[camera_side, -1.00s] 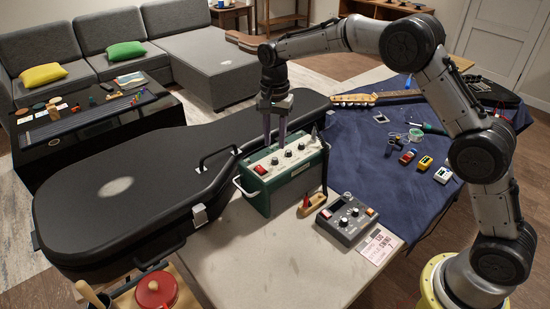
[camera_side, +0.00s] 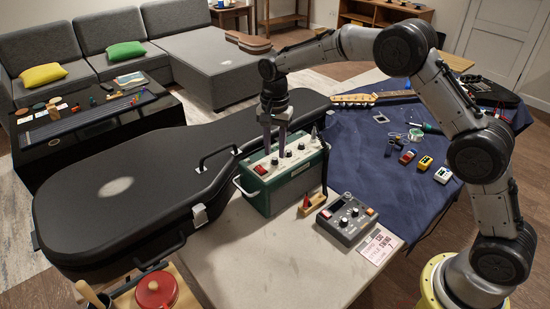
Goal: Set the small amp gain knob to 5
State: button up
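The small amp (camera_side: 285,191) is a green box with a pale top panel, standing on the pale worktop beside the guitar case. Its panel carries a red switch (camera_side: 260,169) at the left and a row of dark knobs, including one knob (camera_side: 275,161) nearest the switch and another (camera_side: 301,147) further right. The knob labels and pointer marks are too small to read. My gripper (camera_side: 275,152) points down over the panel. Its two fingers are apart, with their tips at or just above the knob nearest the switch. I cannot tell whether they touch it.
A black guitar case (camera_side: 120,205) lies left of the amp. A grey pedal unit (camera_side: 347,217) and a small wooden-and-red item (camera_side: 312,204) sit right of it. A blue cloth (camera_side: 365,160) holds small pedals and a guitar neck (camera_side: 375,97).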

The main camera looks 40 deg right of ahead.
aim_at(275, 161)
jog(key=shift+f, duration=1.3)
jog(key=shift+r, duration=0.2)
dwell(0.7)
